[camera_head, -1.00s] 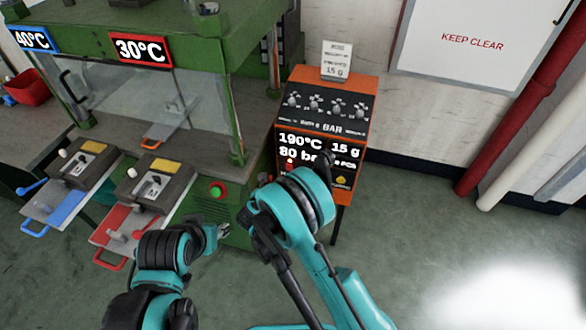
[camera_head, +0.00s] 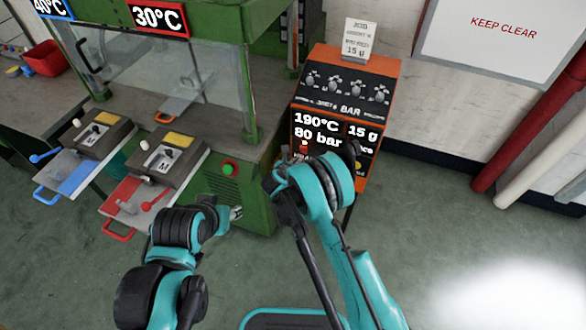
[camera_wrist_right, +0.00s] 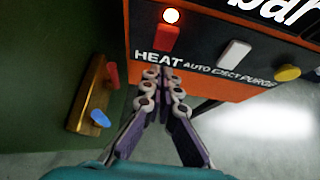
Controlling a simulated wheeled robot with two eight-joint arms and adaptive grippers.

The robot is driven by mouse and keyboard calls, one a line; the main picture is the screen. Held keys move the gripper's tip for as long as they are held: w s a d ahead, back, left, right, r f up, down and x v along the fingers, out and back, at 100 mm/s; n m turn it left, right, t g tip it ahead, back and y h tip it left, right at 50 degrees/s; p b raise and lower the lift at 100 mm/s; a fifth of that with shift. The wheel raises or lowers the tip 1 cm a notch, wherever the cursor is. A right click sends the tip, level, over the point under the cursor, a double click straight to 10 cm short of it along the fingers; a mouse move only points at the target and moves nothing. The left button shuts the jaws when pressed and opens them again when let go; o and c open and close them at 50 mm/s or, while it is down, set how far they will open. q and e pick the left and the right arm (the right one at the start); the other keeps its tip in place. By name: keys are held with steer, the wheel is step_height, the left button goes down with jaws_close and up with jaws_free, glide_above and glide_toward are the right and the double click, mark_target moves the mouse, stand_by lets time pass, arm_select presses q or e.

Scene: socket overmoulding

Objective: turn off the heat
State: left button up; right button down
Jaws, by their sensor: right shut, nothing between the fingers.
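The orange machine (camera_head: 384,120) with a black panel stands at centre right in the head view. Its screen reads 190°C, 80 bar and 15 g. In the right wrist view, a red HEAT switch (camera_wrist_right: 165,37) sits below a lit lamp (camera_wrist_right: 171,15), above the word HEAT. My right gripper (camera_wrist_right: 164,75) is shut and empty, its tips at the panel's lower edge just below the HEAT label. I cannot tell whether the tips touch the panel. In the head view my right wrist hides its fingers. My left gripper (camera_head: 237,212) is low, by the green press; its jaws are too small to read.
Beside HEAT are a white switch (camera_wrist_right: 234,55) and a yellow button (camera_wrist_right: 288,73). A brass plate (camera_wrist_right: 88,90) with red and blue levers is left of the fingers. The green press (camera_head: 260,195) stands left of the orange machine. The floor at right is clear.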

mark_target(303, 150)
steer(key=w, duration=0.2)
steer(key=w+d+b, duration=0.1)
steer(key=w, duration=0.1)
steer(key=shift+d+r, duration=0.1)
steer(key=shift+r, duration=0.3)
steer(key=shift+w+d+r+g+p, duration=0.25)
steer(key=shift+w+r+g+p, duration=0.1)
steer(key=shift+g+p, duration=0.4)
steer(key=shift+f+y, duration=0.15)
steer(key=shift+y, duration=0.15)
